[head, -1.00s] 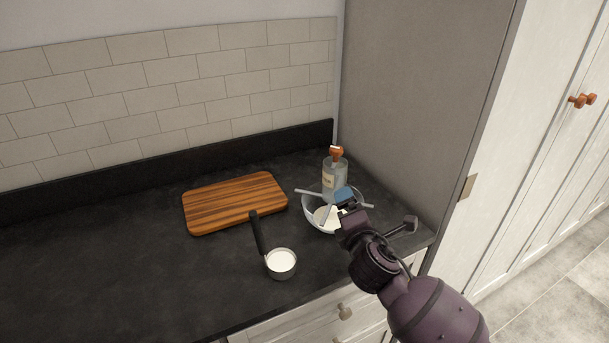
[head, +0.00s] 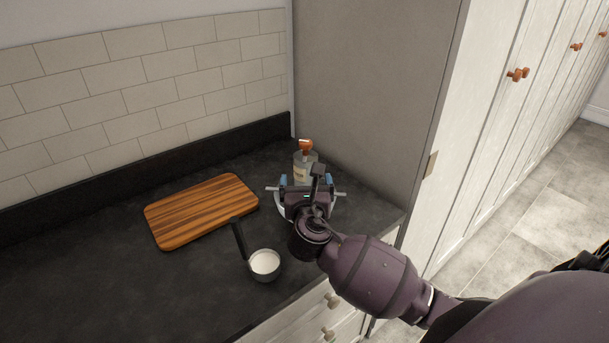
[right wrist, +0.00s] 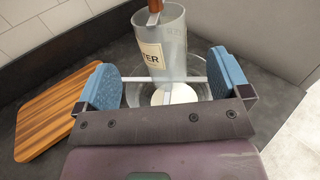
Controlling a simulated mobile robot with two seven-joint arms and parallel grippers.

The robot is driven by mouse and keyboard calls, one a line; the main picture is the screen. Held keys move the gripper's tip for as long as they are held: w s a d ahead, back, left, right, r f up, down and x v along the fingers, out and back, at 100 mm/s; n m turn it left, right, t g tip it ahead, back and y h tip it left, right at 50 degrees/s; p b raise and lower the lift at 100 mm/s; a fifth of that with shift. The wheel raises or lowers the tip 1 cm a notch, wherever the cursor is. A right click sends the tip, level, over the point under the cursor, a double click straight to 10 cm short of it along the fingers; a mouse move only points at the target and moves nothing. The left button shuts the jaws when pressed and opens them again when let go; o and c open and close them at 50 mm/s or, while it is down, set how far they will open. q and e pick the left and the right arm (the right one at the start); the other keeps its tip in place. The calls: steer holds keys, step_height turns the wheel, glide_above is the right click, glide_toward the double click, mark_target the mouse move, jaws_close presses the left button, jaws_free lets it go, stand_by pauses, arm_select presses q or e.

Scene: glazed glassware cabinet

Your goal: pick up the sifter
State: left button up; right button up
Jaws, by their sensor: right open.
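I cannot tell for sure which thing is the sifter. A clear bowl (right wrist: 203,92) stands on the counter, with a pale bar (right wrist: 190,79) across it and a white round thing (right wrist: 160,97) inside. A small round metal vessel (head: 265,265) with a long black handle holds white contents and stands apart, nearer the counter's front. My right gripper (head: 305,182) is open over the bowl and hides much of it in the head view. In the right wrist view, its blue fingers (right wrist: 168,78) are spread either side of the bar, with nothing gripped. My left gripper is not in view.
A clear labelled bottle (right wrist: 172,40) with an orange-brown top stands just behind the bowl, close to the gripper. A striped wooden board (head: 200,210) lies to the left. A tall grey cabinet side (head: 375,90) bounds the right. The dark counter's left (head: 80,270) is clear.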

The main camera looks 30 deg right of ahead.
mark_target(306, 171)
steer(key=shift+p+x, duration=0.4)
steer(key=shift+x, duration=3.45)
steer(key=shift+r, duration=0.1)
steer(key=c, duration=1.1)
